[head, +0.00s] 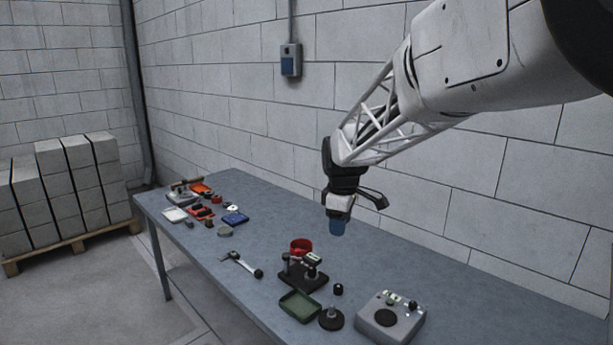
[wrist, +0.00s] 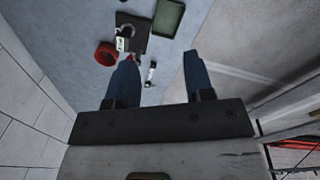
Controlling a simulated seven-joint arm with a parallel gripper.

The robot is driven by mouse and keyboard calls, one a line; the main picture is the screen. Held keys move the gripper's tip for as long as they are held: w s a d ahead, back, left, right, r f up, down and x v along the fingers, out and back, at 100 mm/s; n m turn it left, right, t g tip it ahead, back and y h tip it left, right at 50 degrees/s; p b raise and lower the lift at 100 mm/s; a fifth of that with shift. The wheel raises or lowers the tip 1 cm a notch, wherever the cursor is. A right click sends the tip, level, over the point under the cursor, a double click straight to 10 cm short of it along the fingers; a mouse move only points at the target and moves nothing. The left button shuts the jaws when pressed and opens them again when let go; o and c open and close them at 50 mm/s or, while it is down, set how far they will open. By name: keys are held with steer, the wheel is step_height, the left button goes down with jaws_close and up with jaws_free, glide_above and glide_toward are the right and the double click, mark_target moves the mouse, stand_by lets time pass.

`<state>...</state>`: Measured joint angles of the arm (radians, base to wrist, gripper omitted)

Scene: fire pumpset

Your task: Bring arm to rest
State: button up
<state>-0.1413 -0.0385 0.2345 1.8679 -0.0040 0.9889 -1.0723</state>
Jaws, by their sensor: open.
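My gripper (head: 337,228) hangs above the grey-blue table, pointing down, well clear of the things on it. In the wrist view its two blue fingers (wrist: 160,82) stand wide apart with nothing held between them. Below it on the table (head: 430,272) is a black stand (head: 303,275) with a small fixture on top. A red round container (head: 300,246) stands just behind the stand; it also shows in the wrist view (wrist: 105,53).
A green tray (head: 299,306), a black round knob (head: 331,319) and a grey box with a dark disc (head: 390,318) lie at the near end. Several small parts crowd the far end. The block wall (head: 470,190) runs behind the table.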

steer(key=s+d+r+m, duration=0.2)
steer(key=s+d+m, duration=0.15)
steer(key=s, duration=0.65)
steer(key=s+d+r+m, duration=0.1)
steer(key=s+d+m, duration=0.25)
steer(key=s, duration=0.65)
steer(key=s+d+f+m, duration=0.1)
steer(key=s+f+m, duration=0.1)
steer(key=s, duration=0.7)
steer(key=s+d+f+m+t, duration=0.1)
steer(key=s+d+f+m, duration=0.1)
steer(key=s+m, duration=0.3)
steer(key=s, duration=0.4)
steer(key=shift+s+f+t, duration=0.3)
steer(key=shift+s, duration=0.05)
